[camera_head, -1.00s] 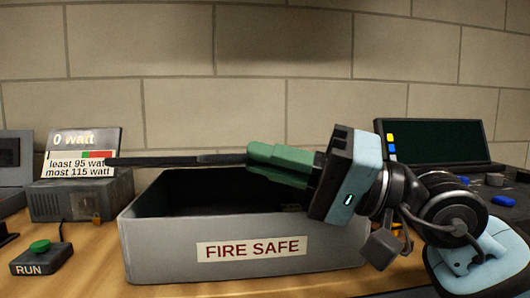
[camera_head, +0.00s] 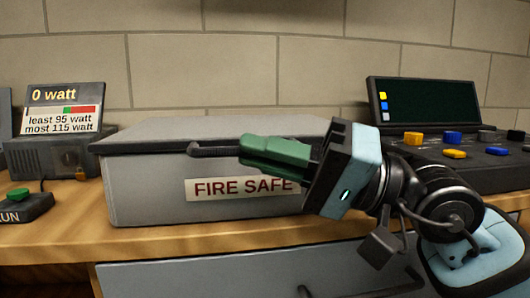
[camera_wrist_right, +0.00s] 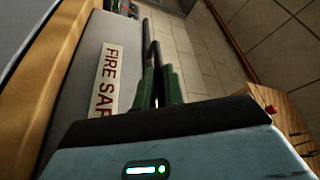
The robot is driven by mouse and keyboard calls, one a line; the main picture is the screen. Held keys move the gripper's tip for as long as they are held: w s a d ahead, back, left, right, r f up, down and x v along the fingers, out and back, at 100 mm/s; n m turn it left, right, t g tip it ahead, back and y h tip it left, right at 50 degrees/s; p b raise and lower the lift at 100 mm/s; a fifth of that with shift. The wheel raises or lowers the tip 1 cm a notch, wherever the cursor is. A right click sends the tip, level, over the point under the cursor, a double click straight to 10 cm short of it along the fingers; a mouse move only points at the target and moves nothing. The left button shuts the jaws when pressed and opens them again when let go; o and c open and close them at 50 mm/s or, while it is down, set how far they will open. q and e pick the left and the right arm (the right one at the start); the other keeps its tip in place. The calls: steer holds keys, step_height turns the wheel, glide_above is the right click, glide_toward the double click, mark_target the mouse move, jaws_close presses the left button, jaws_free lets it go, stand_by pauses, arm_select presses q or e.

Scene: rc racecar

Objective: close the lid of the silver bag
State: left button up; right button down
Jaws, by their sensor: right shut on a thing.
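The silver bag appears as a grey box labelled FIRE SAFE (camera_head: 140,190) on the wooden bench. Its grey lid (camera_head: 220,126) lies flat across the top, and the inside is hidden. A dark bar handle (camera_head: 209,150) sticks out at the lid's front edge. My right gripper (camera_head: 248,153), with green fingers, is shut on this handle in front of the box. In the right wrist view, the green fingers (camera_wrist_right: 158,90) close around the dark bar (camera_wrist_right: 156,52), beside the box front (camera_wrist_right: 88,90). My left gripper is not in view.
A power meter reading 0 watt (camera_head: 62,130) and a RUN button box (camera_head: 22,205) stand at the left. A dark console (camera_head: 450,150) with coloured knobs and a screen stands at the right. A grey drawer front (camera_head: 200,270) is below the bench edge.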

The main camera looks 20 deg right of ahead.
steer(key=c, duration=1.5)
jaws_free()
steer(key=shift+w+f, duration=0.25)
steer(key=shift+f, duration=0.2)
steer(key=shift+s+r, duration=0.1)
steer(key=shift+d, duration=0.15)
steer(key=b+v, duration=0.1)
steer(key=v, duration=0.6)
steer(key=shift+s+d+b, duration=0.2)
steer(key=shift+d+b, duration=0.05)
steer(key=shift+b, duration=0.05)
